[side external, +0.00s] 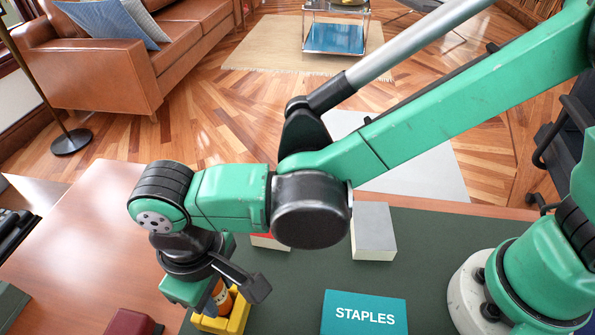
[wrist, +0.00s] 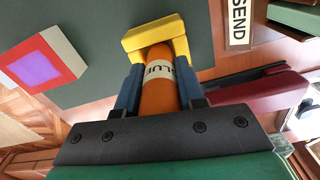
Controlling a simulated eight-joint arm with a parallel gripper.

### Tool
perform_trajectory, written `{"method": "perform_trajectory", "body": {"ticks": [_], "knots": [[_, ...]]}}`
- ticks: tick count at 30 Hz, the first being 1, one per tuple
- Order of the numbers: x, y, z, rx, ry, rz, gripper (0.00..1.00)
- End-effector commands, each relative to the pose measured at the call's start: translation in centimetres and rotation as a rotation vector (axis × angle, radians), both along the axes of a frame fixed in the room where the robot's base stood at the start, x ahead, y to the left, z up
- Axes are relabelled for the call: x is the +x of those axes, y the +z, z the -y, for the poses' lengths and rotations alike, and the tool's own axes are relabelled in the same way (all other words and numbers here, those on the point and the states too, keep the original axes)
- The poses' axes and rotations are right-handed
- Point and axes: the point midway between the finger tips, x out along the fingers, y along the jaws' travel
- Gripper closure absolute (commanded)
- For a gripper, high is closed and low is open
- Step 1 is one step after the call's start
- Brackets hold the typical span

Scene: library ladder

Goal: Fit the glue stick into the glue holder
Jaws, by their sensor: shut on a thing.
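The glue stick (wrist: 160,98) is an orange cylinder with a white band lettered in black. My gripper (wrist: 158,88) is shut on it, with one blue finger on each side. The glue holder (wrist: 148,37) is yellow, and its walls surround the far end of the stick in the wrist view. In the side external view the stick (side external: 222,297) stands slightly tilted at the yellow holder (side external: 238,318), with my gripper (side external: 212,292) just above and partly hiding both. I cannot tell how deep the stick's end sits.
A teal STAPLES box (side external: 364,315) lies right of the holder on the dark green mat (side external: 440,240). A grey-white block (side external: 373,232) stands behind. A dark red object (side external: 133,322) is to the left. The wrist view shows a red-and-white box (wrist: 48,62) and a SEND label (wrist: 238,24).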

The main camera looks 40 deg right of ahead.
Motion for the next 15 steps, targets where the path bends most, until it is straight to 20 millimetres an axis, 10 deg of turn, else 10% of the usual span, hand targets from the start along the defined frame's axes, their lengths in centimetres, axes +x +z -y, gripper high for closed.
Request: {"method": "perform_trajectory", "body": {"ticks": [10,11,15], "knots": [[0.01,-0.34,-0.01,0.000,0.000,0.000,1.00],[0.01,-0.30,-0.01,0.000,0.000,0.000,0.58],[0.01,-0.28,-0.01,0.000,0.000,0.000,0.35]]}}
